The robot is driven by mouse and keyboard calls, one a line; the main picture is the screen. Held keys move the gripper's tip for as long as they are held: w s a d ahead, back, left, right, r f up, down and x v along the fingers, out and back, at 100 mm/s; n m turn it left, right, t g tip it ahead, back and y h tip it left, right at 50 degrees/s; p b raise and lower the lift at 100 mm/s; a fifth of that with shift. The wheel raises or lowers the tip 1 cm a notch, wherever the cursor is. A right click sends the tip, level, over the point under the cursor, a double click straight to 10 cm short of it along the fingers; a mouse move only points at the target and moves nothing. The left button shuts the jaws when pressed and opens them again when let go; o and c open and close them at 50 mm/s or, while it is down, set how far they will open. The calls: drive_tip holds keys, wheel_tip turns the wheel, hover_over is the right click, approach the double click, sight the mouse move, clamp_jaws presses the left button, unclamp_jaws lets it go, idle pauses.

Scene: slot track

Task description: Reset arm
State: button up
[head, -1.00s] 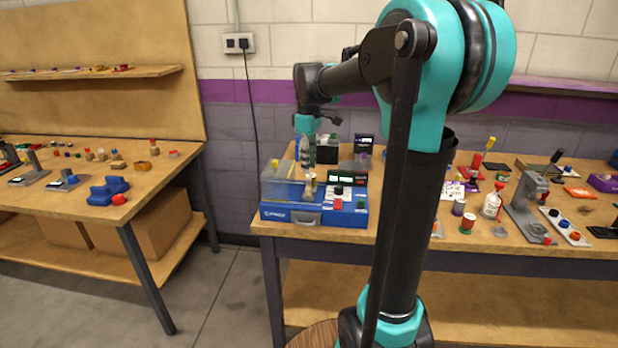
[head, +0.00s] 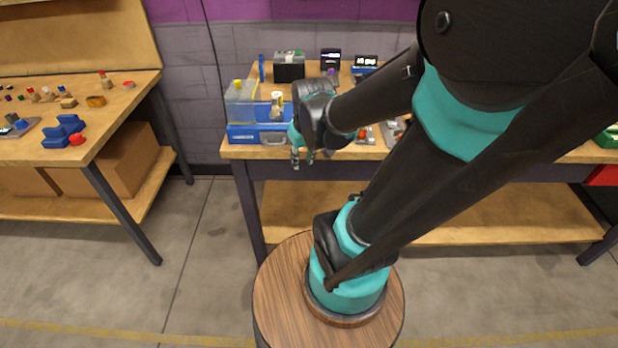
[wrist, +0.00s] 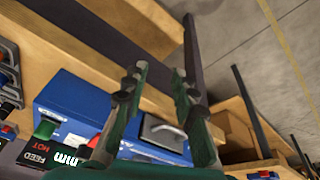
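My gripper (head: 303,160) hangs at the end of my black and teal arm, in front of the workbench's front edge in the head view. In the wrist view my gripper (wrist: 160,72) shows two dark green fingers standing apart with nothing between them. It is open and empty. The blue machine (head: 240,132) with a clear cover stands on the bench just behind my gripper. Its blue body also shows in the wrist view (wrist: 85,97), with a grey drawer handle behind the fingers. My arm hides the machine's right part.
The wooden workbench (head: 234,151) runs across the back, with black boxes (head: 290,68) on it. A second table (head: 100,125) with small parts stands at left, cardboard boxes (head: 130,160) below it. The concrete floor between them is clear.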

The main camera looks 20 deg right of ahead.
drive_tip(key=s+f+m, duration=0.2)
drive_tip(key=s+f, duration=0.2)
drive_tip(key=shift+s+d+t, duration=0.25)
drive_tip(key=shift+s+t, duration=0.15)
drive_tip(key=shift+c, duration=0.5)
